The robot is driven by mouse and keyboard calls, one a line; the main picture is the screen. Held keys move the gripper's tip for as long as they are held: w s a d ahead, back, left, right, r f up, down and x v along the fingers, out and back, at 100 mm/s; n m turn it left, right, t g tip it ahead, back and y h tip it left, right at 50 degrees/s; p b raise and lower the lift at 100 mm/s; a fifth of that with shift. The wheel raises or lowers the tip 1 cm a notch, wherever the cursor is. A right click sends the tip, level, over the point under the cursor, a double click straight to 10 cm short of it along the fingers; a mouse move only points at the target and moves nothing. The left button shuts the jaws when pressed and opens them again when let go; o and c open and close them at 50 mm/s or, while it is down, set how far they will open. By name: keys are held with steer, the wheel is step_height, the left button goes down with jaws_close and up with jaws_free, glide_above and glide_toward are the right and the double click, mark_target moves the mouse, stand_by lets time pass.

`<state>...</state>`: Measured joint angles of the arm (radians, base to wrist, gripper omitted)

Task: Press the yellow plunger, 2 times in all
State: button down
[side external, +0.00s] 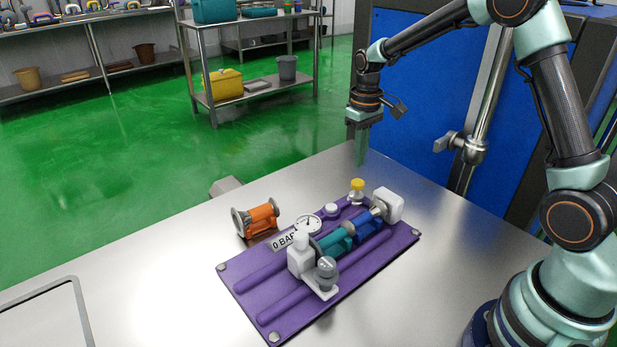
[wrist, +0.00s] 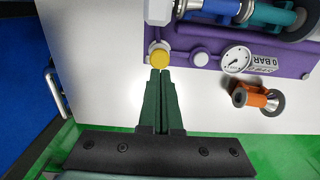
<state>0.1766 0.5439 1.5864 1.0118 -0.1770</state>
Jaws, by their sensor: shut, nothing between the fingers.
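The yellow plunger (side external: 357,185) is a short round cap on a pale metal base near the far corner of the purple board (side external: 262,309). It also shows in the wrist view (wrist: 159,58), just beyond my fingertips. My gripper (side external: 361,160) is shut and empty, pointing down. In the side view its tips are above the plunger's level and behind it. In the wrist view the fingertips (wrist: 160,72) lie close to the yellow cap in the picture. I cannot tell the exact gap; no contact is clear.
The board carries a white round knob (side external: 331,209), a dial gauge (side external: 308,224) with a "0 BAR" label, and teal and blue pipe parts. An orange spool piece (side external: 263,218) stands beside the board. The steel table (side external: 160,262) is clear to the left.

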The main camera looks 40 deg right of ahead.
mark_target(358, 182)
steer(key=shift+f, duration=2.3)
steer(key=shift+f, duration=1.25)
step_height(358, 182, up, 14)
steer(key=shift+r, duration=0.2)
stand_by(0.8)
